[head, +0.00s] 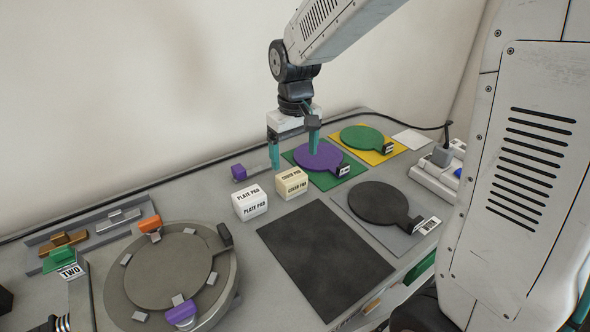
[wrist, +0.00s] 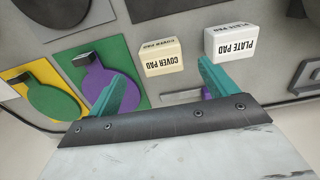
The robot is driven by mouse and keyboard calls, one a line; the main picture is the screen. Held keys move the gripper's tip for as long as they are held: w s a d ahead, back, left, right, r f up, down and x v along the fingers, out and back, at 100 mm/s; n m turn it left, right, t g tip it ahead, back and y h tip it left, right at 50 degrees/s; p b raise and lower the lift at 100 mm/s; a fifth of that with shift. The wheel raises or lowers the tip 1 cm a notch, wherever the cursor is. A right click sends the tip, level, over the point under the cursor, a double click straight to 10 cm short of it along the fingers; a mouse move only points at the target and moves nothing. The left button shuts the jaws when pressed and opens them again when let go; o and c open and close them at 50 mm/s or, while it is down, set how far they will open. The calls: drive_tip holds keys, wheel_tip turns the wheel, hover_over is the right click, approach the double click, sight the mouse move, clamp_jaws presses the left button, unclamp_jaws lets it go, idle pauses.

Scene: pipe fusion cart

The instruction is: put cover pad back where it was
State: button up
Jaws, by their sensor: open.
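The cover pad (head: 291,184) is a cream block with its name in black on its faces. It stands on the grey cart top beside the white plate pad (head: 250,203), with the purple disc on the green square behind it to the right. In the wrist view the cover pad (wrist: 160,60) is beyond and between the fingers, and the plate pad (wrist: 231,42) is to its right. My gripper (head: 294,160) is open, with teal fingers pointing down behind the cover pad. It also shows in the wrist view (wrist: 160,70), with nothing between its fingers.
A black mat (head: 325,259) lies in front of the blocks. A purple disc (head: 303,156), a green disc (head: 361,137) and a dark disc (head: 378,202) lie on squares. A small purple-ended bar (head: 239,172) is at the back left. A round plate (head: 166,270) stands at the front left.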

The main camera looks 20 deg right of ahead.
drive_tip(key=s+d+r+m, duration=0.1)
drive_tip(key=s+d+r, duration=0.1)
drive_tip(key=s+r, duration=0.9)
drive_tip(key=s+f+m+t, duration=0.1)
drive_tip(key=s+f, duration=0.1)
drive_tip(key=s, duration=1.2)
drive_tip(key=shift+s+d+f, duration=0.35)
drive_tip(key=shift+s+d, duration=0.05)
drive_tip(key=shift+d, duration=0.05)
